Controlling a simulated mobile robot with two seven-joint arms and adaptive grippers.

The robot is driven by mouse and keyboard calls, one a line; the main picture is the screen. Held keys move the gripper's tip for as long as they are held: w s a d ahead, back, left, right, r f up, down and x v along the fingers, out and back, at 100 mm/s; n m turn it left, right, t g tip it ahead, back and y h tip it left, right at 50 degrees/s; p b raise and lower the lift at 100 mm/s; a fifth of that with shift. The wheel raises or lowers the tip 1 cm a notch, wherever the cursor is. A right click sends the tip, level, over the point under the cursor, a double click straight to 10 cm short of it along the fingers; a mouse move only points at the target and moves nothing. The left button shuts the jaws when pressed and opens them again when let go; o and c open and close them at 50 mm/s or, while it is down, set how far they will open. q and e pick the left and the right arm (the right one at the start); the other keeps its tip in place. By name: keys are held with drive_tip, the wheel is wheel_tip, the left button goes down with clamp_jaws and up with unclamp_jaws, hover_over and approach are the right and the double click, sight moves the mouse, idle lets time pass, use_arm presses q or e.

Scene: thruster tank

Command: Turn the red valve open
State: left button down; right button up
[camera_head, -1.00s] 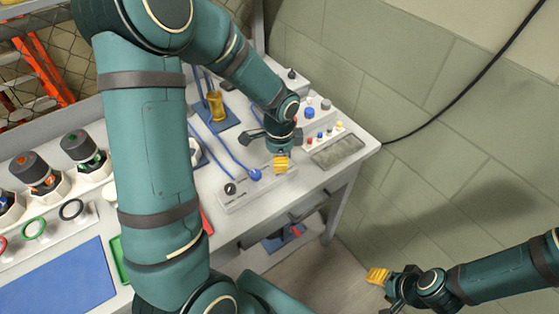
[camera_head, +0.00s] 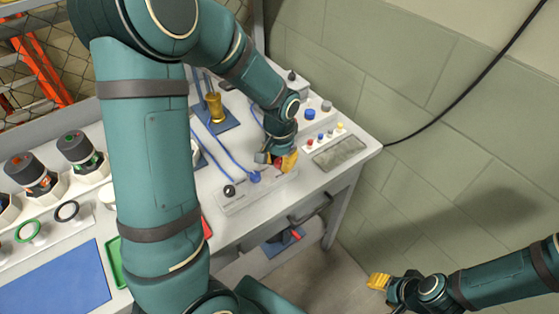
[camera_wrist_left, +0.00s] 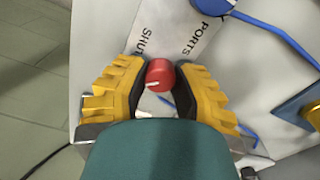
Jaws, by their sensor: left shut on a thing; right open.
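The red valve (camera_wrist_left: 160,75) is a small round knob with a white pointer line, seen in the left wrist view. It sits by a panel label with the words "SHUT" and "PORTS". The pointer line runs toward the left of that view. My left gripper (camera_wrist_left: 158,88) is shut on the knob, one yellow finger on each side. In the head view my left gripper (camera_head: 286,160) is at the right end of the white panel (camera_head: 240,196), with a bit of red beside its fingers. My right gripper (camera_head: 380,281) is open and empty, away from the bench.
A blue valve (camera_head: 254,177) and a black knob (camera_head: 229,190) are on the same panel. Blue hoses and a brass cylinder (camera_head: 215,106) stand behind. A row of small coloured buttons (camera_head: 320,137) and a grey plate (camera_head: 339,152) lie to the right, near the bench edge.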

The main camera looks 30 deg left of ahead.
sight(280, 161)
use_arm(q)
drive_tip(key=shift+n, duration=0.6)
drive_tip(key=c, duration=0.7)
unclamp_jaws()
wheel_tip(280, 161, up, 12)
idle(0.4)
